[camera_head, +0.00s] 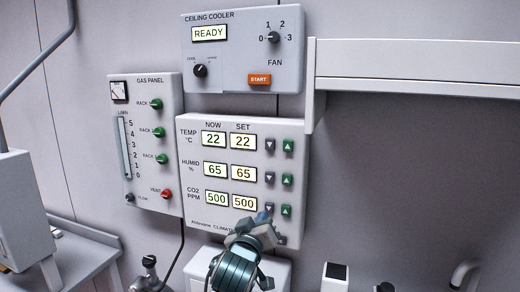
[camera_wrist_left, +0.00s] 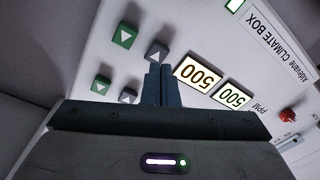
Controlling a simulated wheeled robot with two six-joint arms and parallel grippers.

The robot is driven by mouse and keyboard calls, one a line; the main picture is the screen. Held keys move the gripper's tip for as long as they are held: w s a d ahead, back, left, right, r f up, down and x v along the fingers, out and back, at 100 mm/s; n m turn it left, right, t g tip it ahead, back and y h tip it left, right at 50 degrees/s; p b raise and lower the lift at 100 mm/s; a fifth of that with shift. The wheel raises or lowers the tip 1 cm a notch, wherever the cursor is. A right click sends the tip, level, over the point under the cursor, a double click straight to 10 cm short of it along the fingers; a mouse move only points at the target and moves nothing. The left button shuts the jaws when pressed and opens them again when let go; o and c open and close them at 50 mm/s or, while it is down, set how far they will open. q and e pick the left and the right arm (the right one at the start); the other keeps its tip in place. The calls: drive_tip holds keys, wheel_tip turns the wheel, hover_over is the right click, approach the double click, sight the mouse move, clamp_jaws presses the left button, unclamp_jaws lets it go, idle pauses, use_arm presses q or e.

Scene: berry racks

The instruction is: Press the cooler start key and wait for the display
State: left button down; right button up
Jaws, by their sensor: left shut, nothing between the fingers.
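The ceiling cooler panel (camera_head: 230,75) is at the top of the wall in the head view. Its orange START key (camera_head: 260,79) is at the panel's lower right. Its display (camera_head: 209,33) is lit and reads READY. My left gripper (camera_head: 263,214) is shut and empty, well below the START key, in front of the lower part of the climate box (camera_head: 222,130). In the left wrist view the closed fingertips (camera_wrist_left: 160,72) are close to a grey arrow key (camera_wrist_left: 157,50) beside the displays reading 500. I cannot tell whether they touch it. The cooler panel is out of the left wrist view.
The gas panel (camera_head: 150,175) with green knobs and a red vent knob is on the left. A white shelf (camera_head: 420,54) juts out to the right of the cooler panel. The cooler's FAN knob (camera_head: 273,37) sits above the START key.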

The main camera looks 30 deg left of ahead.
use_arm(q)
wheel_tip(320, 180, up, 18)
drive_tip(key=n+t+y, duration=0.2)
drive_tip(key=n+t, duration=0.2)
drive_tip(key=n+t+y, duration=0.3)
drive_tip(key=n+y, duration=0.1)
approach(259, 79)
drive_tip(key=s+r, duration=0.6)
drive_tip(key=shift+f, duration=0.15)
drive_tip(key=shift+w+a+b, duration=0.25)
drive_tip(key=shift+w+a, duration=0.05)
drive_tip(key=shift+w, duration=1.15)
drive_tip(key=shift+w+a+b, duration=0.2)
drive_tip(key=shift+w+a, duration=0.1)
drive_tip(key=shift+w, duration=1.1)
drive_tip(key=shift+w+a+b, duration=0.25)
drive_tip(key=shift+w+a, duration=0.05)
drive_tip(key=shift+w, duration=1.15)
